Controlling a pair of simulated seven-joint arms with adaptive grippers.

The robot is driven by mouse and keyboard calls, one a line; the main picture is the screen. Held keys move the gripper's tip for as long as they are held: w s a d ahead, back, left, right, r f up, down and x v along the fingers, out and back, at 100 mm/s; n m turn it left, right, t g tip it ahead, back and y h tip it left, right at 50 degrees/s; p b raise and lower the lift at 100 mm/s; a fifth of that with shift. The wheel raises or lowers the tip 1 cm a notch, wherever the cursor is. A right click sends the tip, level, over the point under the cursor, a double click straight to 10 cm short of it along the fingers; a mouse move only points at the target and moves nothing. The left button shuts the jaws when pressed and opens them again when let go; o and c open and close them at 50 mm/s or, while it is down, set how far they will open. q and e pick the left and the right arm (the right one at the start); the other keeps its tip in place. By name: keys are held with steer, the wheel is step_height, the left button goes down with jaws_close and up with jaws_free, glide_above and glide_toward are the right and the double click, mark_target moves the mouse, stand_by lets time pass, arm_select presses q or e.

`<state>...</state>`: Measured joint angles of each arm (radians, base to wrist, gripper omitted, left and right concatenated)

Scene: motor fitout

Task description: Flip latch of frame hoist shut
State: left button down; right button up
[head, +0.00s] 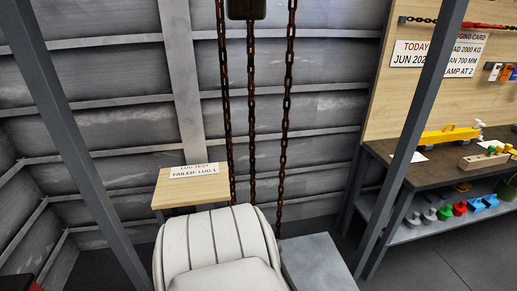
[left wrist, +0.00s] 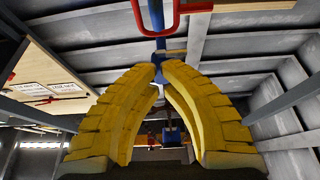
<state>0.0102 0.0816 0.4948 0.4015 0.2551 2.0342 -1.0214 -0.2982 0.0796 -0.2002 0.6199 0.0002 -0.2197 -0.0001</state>
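In the left wrist view, my left gripper (left wrist: 160,68) points away from the camera with its two yellow ridged fingers apart. A clear gap shows between them, with nothing held in it. A blue upright piece (left wrist: 157,18) stands just beyond the fingertips; I cannot tell if they touch it. I cannot tell which part is the latch. In the head view, rusty chains (head: 252,115) hang from a dark block (head: 246,9). My right gripper is not in view.
In the head view, a wooden stand with a "failed" sign (head: 195,171) is beside the chains. A grey slab (head: 318,265) lies at bottom centre. A workbench (head: 425,168) at right holds a yellow tool (head: 450,134), with several coloured pieces on its lower shelf (head: 425,228). Grey posts (head: 412,140) flank the view.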

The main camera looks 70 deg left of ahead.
arm_select(q)
steer(key=d, duration=1.3)
steer(key=shift+s+d+f, duration=0.35)
steer(key=shift+s+d, duration=0.05)
steer(key=shift+s, duration=0.05)
